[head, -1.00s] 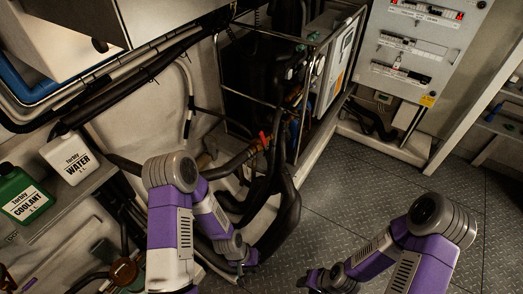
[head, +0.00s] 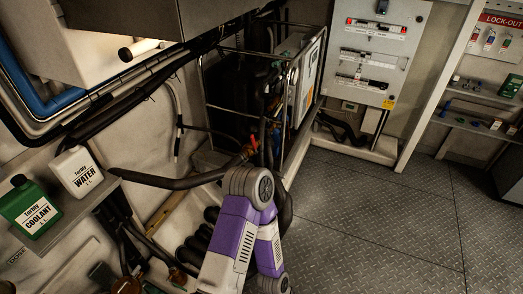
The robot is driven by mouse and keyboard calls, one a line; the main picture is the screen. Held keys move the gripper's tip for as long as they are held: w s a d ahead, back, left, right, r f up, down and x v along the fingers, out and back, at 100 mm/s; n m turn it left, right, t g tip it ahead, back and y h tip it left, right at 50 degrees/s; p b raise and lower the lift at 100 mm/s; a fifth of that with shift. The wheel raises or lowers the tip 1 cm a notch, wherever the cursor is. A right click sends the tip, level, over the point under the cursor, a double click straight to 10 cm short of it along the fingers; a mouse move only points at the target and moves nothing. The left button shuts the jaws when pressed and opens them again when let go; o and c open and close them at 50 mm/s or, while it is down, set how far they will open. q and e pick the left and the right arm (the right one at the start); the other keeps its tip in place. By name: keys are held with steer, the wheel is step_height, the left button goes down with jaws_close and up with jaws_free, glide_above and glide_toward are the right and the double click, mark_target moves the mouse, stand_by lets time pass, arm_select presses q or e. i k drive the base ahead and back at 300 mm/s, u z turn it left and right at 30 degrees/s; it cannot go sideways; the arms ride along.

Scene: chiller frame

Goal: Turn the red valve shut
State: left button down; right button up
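The red valve (head: 253,142) is a small red handle on the piping at the lower front of the chiller frame (head: 290,120), near the middle of the head view. My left arm stands just below and in front of it, its purple links folded downward. My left gripper is hidden below the arm or past the bottom edge. My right arm and gripper are out of the picture. Nothing is seen touching the valve handle.
A white water jug (head: 82,172) and green coolant jug (head: 30,207) stand on a shelf at left. Black hoses (head: 165,182) run to the piping. A grey electrical cabinet (head: 375,60) stands behind. The plated floor (head: 390,220) at right is clear.

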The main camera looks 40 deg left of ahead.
mark_target(253, 138)
steer(key=u, duration=0.45)
steer(key=i, duration=1.05)
steer(key=u, duration=0.9)
